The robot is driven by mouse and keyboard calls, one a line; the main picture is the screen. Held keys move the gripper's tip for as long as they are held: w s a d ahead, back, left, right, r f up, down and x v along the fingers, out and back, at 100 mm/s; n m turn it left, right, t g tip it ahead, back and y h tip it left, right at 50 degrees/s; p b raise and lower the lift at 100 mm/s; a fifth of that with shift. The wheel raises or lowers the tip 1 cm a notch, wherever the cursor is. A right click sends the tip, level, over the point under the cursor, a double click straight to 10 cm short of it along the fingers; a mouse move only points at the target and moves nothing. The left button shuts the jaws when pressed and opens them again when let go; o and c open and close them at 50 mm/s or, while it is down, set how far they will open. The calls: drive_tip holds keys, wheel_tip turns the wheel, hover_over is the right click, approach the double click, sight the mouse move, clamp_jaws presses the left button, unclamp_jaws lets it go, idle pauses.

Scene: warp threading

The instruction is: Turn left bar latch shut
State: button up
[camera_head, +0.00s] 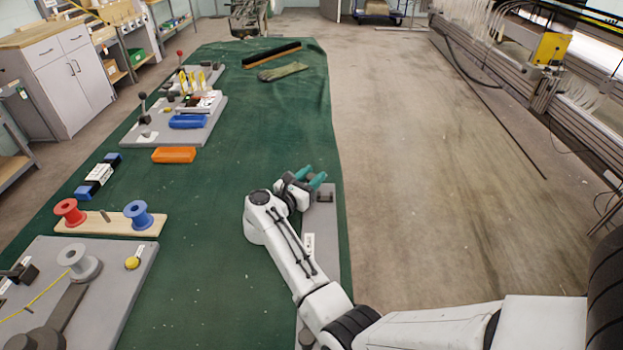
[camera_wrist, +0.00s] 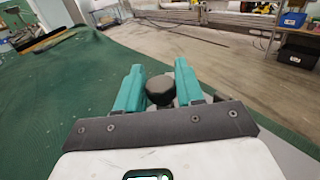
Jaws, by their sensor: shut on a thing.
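My gripper (camera_head: 311,176) is at the far end of a long narrow grey board (camera_head: 331,245), near the right edge of the green-covered table. In the wrist view, its two teal fingers (camera_wrist: 160,78) stand on either side of a dark rounded knob (camera_wrist: 160,91) and are shut on it. The knob appears to belong to the latch. The latch's base and its angle are hidden by my gripper. A dark fitting (camera_head: 325,194) shows on the board just beside my gripper. My arm covers much of the board.
A grey board with a grey spool (camera_head: 79,262) is at lower left. Open floor (camera_head: 430,180) lies right of the table.

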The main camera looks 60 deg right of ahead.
sight(312, 177)
drive_tip(key=o, duration=0.9)
drive_tip(key=shift+o, duration=0.2)
drive_tip(key=shift+r, duration=0.35)
wheel_tip(312, 177, up, 2)
drive_tip(key=shift+r, duration=0.25)
drive_tip(key=s+a+r, duration=0.6)
drive_tip(key=s+r, duration=0.3)
drive_tip(key=s, duration=0.3)
drive_tip(key=shift+s+r+p, duration=0.3)
drive_tip(key=shift+r+p, duration=0.1)
